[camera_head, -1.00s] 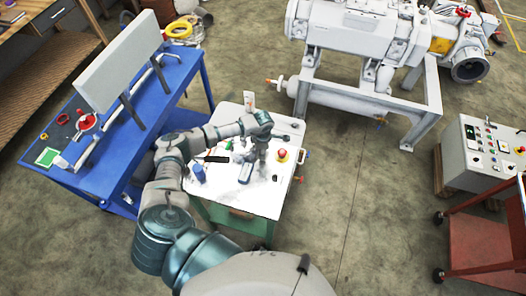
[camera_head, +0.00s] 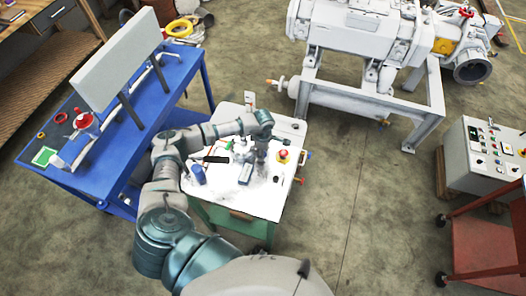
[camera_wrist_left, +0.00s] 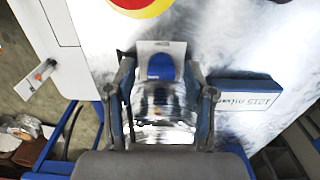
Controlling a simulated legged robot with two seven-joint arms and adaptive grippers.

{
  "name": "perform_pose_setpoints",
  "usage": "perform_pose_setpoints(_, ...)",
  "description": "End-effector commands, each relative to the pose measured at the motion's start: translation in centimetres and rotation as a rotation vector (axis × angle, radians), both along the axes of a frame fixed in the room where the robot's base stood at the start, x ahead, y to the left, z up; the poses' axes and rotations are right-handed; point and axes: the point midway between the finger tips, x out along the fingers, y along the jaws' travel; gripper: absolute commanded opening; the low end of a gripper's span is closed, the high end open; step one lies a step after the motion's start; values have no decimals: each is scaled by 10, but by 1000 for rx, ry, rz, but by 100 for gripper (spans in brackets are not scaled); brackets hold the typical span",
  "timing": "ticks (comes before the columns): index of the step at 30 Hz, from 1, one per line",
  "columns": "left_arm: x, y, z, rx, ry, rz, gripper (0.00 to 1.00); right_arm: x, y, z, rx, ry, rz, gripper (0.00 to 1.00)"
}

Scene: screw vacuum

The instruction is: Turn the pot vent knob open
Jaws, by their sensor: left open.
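My left gripper (camera_head: 259,156) points down over the white worktop of a small green-sided bench (camera_head: 260,205) in the head view. In the left wrist view the left gripper (camera_wrist_left: 165,90) is open, with one finger on each side of a shiny metal cylinder (camera_wrist_left: 160,103). A blue rounded piece (camera_wrist_left: 161,67) with a pale plate behind it shows beyond the cylinder, between the fingers. I cannot tell whether this is the pot vent knob, nor whether the fingers touch anything. My right gripper is not in view.
A red and yellow button (camera_head: 283,155) stands right of the gripper. A blue bottle (camera_head: 198,174) stands at the left. A blue table (camera_head: 150,122) and white machine (camera_head: 360,45) flank the bench.

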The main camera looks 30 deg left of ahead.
Motion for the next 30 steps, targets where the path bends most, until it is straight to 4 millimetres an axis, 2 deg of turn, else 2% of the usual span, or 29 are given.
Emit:
perform_pose_setpoints(5,2,0,27,0,-5,-1,54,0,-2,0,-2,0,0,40)
perform_pose_setpoints(15,2,2,98,0,-3,1,54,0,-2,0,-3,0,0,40)
perform_pose_setpoints(21,2,2,115,0,0,1,54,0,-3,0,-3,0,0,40)
perform_pose_setpoints(30,2,2,116,0,0,1,54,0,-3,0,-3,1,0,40)
